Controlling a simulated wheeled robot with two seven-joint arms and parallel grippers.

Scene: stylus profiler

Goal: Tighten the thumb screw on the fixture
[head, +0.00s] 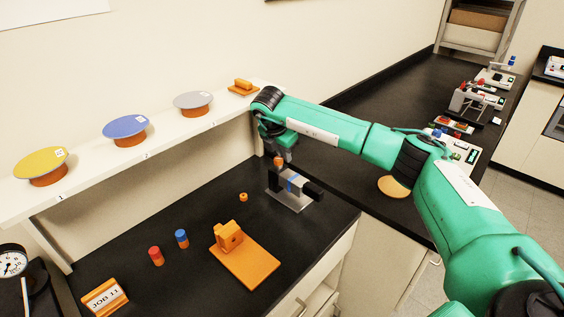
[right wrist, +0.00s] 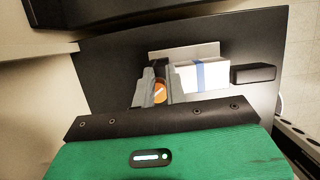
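The fixture (head: 290,198) stands near the bench's right edge: a grey plate with dark end pieces and a pale bar with a blue band. It also shows in the right wrist view (right wrist: 185,50), with the pale bar (right wrist: 213,77) and a black block (right wrist: 252,74). The orange thumb screw (head: 279,162) is at its left end, directly under my right gripper (head: 281,153). In the right wrist view, the screw's round orange top (right wrist: 160,91), with a pale mark, lies between the two grey fingers (right wrist: 159,92). Whether they touch it is unclear. My left gripper is not in view.
An orange block on a plate (head: 247,264), a small orange ring (head: 243,197), red (head: 156,255) and blue (head: 181,238) capped cylinders and a job sign (head: 104,298) stand on the black bench. A shelf (head: 85,191) with coloured discs runs behind. Bench between is clear.

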